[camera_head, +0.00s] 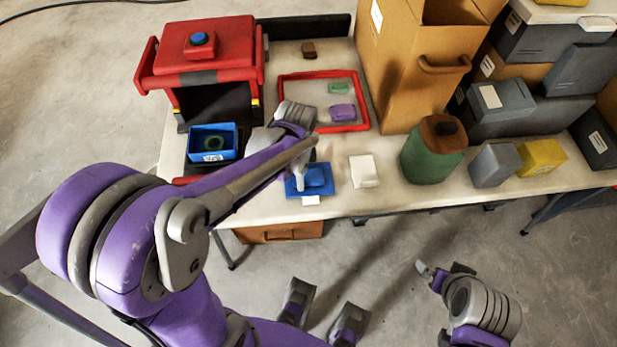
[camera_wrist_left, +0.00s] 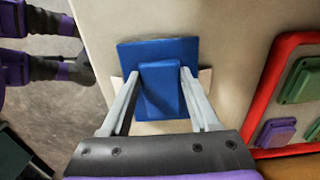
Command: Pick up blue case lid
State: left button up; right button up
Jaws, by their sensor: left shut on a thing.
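The blue case lid (camera_head: 318,181) is a flat square plate with a raised block on top, near the front edge of the table. It also shows in the left wrist view (camera_wrist_left: 159,50). My left gripper (camera_head: 300,182) comes down on it from above. In the left wrist view its two fingers (camera_wrist_left: 159,73) stand on either side of the raised block and are shut on it. The plate looks about level; I cannot tell whether it is clear of what lies beneath. My right gripper (camera_head: 430,272) hangs off the table at lower right, away from the lid.
A red-rimmed tray (camera_head: 366,100) holds a green piece (camera_head: 340,88) and a purple piece (camera_head: 342,112). A white block (camera_head: 363,171) is right of the lid. A blue bin (camera_head: 212,156), a red machine (camera_head: 205,60), a green canister (camera_head: 430,160) and cardboard boxes (camera_head: 405,75) stand around.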

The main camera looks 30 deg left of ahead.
pick_arm(q)
jog(key=shift+c, duration=0.8)
